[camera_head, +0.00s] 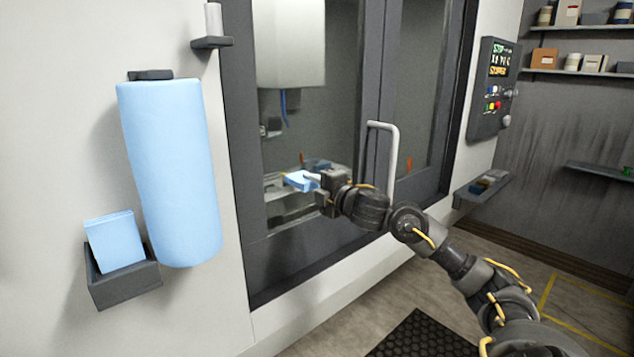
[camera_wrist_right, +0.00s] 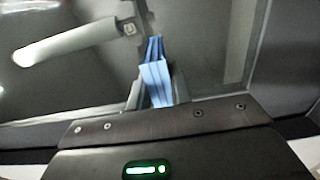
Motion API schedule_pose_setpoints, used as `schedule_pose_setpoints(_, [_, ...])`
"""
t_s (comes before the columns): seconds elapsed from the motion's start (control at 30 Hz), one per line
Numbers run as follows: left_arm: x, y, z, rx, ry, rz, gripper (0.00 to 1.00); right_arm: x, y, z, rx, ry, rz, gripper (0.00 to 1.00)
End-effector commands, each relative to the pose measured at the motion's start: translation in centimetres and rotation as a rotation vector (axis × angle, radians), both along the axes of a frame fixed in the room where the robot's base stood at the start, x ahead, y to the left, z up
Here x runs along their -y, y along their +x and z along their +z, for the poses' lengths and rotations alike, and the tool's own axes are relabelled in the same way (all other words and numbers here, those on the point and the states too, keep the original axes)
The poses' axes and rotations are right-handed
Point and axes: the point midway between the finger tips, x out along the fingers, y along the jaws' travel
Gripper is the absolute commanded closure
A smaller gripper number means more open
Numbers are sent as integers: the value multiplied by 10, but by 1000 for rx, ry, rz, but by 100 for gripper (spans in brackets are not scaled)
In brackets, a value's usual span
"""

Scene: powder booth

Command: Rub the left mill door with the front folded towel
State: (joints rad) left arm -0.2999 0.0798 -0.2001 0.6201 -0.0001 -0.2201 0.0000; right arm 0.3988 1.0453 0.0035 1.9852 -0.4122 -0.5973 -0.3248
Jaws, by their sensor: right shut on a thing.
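The left mill door (camera_head: 300,150) is a dark-framed glass panel in the middle of the head view, shut beside the right door. My right gripper (camera_head: 318,180) is in front of its lower glass and shut on a light blue folded towel (camera_head: 299,182). The towel also shows between the fingers in the right wrist view (camera_wrist_right: 155,78), its far end at or close to the door; I cannot tell whether it touches. Another folded blue towel (camera_head: 115,240) stands in a dark wall holder. My left gripper is not in view.
A pale vertical door handle (camera_head: 393,160) stands out just right of my gripper. A big blue roll (camera_head: 170,170) hangs on the wall at left. A control panel (camera_head: 493,88) and a small shelf (camera_head: 482,189) are at right.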

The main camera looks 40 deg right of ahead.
Motion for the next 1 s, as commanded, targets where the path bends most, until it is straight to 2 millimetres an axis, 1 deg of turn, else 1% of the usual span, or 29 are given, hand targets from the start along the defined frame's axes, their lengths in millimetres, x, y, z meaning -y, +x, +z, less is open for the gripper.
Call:
schedule_pose_setpoints(0.17, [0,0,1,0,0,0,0,-4,0,1,1,1,2,97])
schedule_pose_setpoints(0.4, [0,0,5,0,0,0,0,-25,1,1,3,2,3,97])
schedule_pose_setpoints(0.53, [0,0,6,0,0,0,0,-34,1,1,2,1,3,97])
schedule_pose_setpoints(0.67, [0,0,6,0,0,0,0,-37,1,1,2,1,2,97])
schedule_pose_setpoints(0.9, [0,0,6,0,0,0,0,-37,1,0,1,1,2,97])
schedule_pose_setpoints(1.0, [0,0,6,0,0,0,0,-37,-2,0,0,-1,2,97])
